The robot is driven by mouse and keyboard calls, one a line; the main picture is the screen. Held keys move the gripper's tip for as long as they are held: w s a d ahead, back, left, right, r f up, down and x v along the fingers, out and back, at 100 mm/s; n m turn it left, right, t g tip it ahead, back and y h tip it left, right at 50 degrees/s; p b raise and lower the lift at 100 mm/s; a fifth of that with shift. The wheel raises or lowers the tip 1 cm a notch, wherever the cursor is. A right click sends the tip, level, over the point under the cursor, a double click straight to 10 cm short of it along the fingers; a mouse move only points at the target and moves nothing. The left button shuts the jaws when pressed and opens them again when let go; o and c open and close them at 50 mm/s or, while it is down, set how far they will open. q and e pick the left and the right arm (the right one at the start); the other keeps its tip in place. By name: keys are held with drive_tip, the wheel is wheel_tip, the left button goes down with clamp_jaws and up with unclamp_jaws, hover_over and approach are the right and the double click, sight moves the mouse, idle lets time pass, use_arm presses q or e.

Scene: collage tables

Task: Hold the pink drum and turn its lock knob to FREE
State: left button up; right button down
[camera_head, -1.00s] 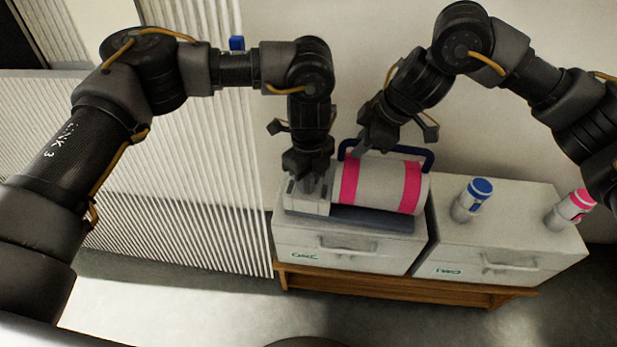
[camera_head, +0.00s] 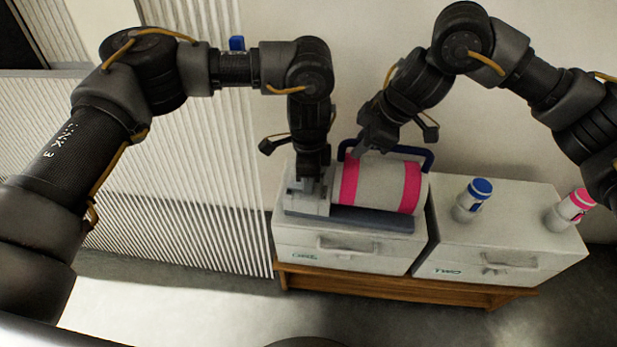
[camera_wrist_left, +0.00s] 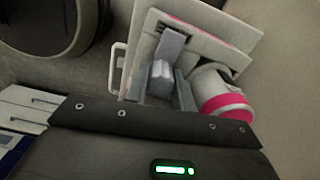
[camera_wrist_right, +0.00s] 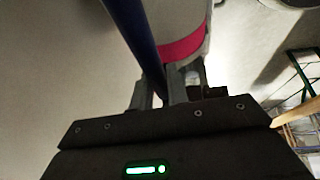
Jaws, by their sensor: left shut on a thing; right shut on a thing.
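The pink drum (camera_head: 382,185) is a white cylinder with pink bands, lying on a dark base on the left cabinet. It has a blue bar handle (camera_head: 430,157) along its back. My left gripper (camera_head: 307,186) points down at the pale block at the drum's left end. In the left wrist view its fingers are shut on a grey lock knob (camera_wrist_left: 162,76); the knob's marking cannot be read. My right gripper (camera_head: 357,150) is shut on the blue handle, whose bar (camera_wrist_right: 133,38) runs between its fingers in the right wrist view. A pink band (camera_wrist_right: 185,46) shows beyond.
The drum's cabinet (camera_head: 345,262) and a second cabinet (camera_head: 505,255) marked TWO stand side by side on a wooden bench (camera_head: 400,286). A blue-capped bottle (camera_head: 472,200) and a pink-capped bottle (camera_head: 570,208) stand on the second cabinet. A ribbed panel is at the left.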

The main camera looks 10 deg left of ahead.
use_arm(q)
drive_tip(key=shift+s+a+f, duration=0.1)
drive_tip(key=shift+a, duration=0.05)
use_arm(e)
drive_tip(key=shift+w+d, duration=0.15)
drive_tip(key=shift+d, duration=0.1)
use_arm(q)
drive_tip(key=o, duration=1)
use_arm(e)
drive_tip(key=shift+a, duration=0.1)
use_arm(q)
drive_tip(key=shift+r, duration=0.4)
use_arm(e)
drive_tip(key=shift+a, duration=0.15)
use_arm(q)
wheel_tip(320, 180, up, 11)
drive_tip(key=shift+r, duration=0.15)
